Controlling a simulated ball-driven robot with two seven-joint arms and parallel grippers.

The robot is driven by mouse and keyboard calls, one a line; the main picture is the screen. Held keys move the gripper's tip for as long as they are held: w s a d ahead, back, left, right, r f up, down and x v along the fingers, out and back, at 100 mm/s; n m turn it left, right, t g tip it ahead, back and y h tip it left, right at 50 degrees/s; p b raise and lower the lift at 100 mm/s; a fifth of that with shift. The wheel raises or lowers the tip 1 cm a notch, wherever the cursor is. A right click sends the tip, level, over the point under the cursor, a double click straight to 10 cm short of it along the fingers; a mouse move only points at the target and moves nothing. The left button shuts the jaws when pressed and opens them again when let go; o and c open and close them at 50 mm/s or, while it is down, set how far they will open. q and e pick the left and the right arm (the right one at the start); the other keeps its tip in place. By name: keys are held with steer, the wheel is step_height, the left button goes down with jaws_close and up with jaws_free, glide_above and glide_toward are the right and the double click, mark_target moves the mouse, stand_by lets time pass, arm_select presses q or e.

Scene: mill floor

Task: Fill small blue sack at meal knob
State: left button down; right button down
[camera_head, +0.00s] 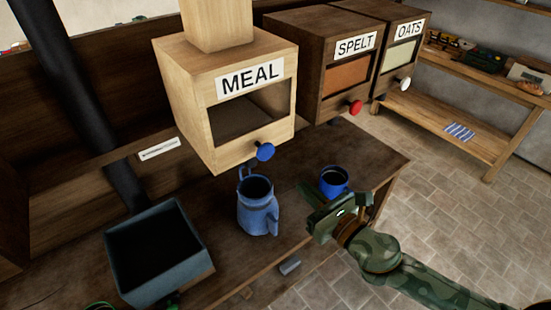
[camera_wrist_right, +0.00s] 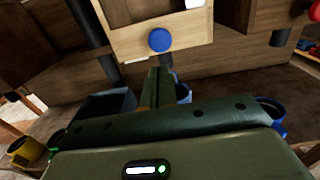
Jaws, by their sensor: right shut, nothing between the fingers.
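The pale wooden MEAL bin (camera_head: 218,125) has a blue knob (camera_head: 265,152) low on its front. The knob also shows in the right wrist view (camera_wrist_right: 160,40). A blue jug-like vessel (camera_head: 258,212) with an open, dark top stands upright on the bench below the knob. I see nothing clearly shaped like a sack. My right gripper (camera_head: 311,194) is shut and empty, to the right of the vessel and in front of a blue mug (camera_head: 335,182). In the right wrist view its fingers (camera_wrist_right: 158,75) point toward the knob from below. My left gripper is not in view.
A dark open box (camera_head: 182,268) stands on the bench at left. SPELT (camera_head: 318,48) and OATS (camera_head: 398,40) bins stand right of MEAL, with red and white knobs. A small grey block (camera_head: 290,265) lies at the bench's front edge. A yellow mug (camera_wrist_right: 27,151) shows at lower left.

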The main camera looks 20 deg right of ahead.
mark_target(268, 151)
steer(key=p+x, duration=0.1)
steer(key=x, duration=1.1)
steer(key=shift+a+p, duration=0.1)
steer(key=shift+p, duration=0.3)
steer(key=x, duration=0.3)
steer(key=shift+r, duration=0.1)
steer(key=shift+w+r, duration=0.15)
steer(key=shift+r, duration=0.1)
stand_by(1.2)
stand_by(0.7)
